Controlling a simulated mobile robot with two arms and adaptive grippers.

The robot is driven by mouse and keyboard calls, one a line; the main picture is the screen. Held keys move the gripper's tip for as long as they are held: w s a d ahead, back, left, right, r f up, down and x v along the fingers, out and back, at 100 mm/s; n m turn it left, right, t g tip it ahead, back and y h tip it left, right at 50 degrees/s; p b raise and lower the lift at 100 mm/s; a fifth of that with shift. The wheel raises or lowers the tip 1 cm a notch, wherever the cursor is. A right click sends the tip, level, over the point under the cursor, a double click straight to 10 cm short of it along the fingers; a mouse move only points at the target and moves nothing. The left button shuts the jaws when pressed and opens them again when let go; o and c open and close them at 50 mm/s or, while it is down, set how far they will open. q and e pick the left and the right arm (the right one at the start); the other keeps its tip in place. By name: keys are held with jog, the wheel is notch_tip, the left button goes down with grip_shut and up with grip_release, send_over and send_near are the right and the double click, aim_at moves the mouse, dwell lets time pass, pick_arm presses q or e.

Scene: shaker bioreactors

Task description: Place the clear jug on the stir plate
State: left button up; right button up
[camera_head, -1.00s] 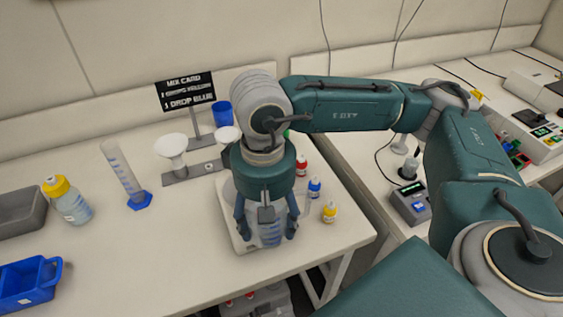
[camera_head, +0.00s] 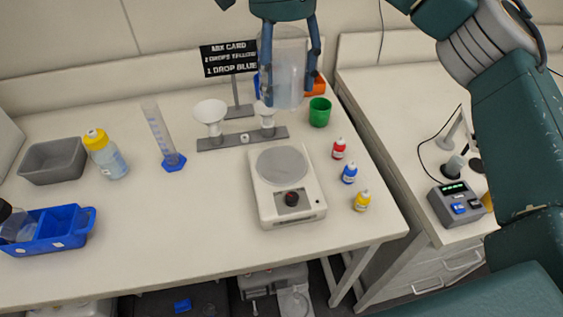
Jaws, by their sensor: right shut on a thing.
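The clear jug (camera_head: 287,82) is see-through and hangs upright in the air at the top of the head view. My right gripper (camera_head: 290,48) is shut on it, with a finger on each side of its upper part. The stir plate (camera_head: 287,200) is a pale box with a round grey top and a dark knob at the front. Its top is bare. The jug shows above and behind the plate in the picture, clear of it. My left gripper is not in view.
Dropper bottles, red (camera_head: 339,148), blue (camera_head: 349,172) and yellow (camera_head: 362,200), stand right of the plate. A green cup (camera_head: 320,112) and a funnel stand (camera_head: 242,138) are behind it. A graduated cylinder (camera_head: 160,135), wash bottle (camera_head: 104,155), grey bin (camera_head: 55,160) and blue caddy (camera_head: 50,230) are left.

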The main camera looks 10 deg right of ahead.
jog(key=shift+f, duration=0.35)
notch_tip(320, 180, down, 14)
jog(key=p, duration=0.2)
jog(key=shift+f+p, duration=0.1)
jog(key=shift+p, duration=0.3)
jog(key=shift+f+p, duration=0.7)
jog(key=shift+f, duration=1.8)
jog(key=o, duration=1.6)
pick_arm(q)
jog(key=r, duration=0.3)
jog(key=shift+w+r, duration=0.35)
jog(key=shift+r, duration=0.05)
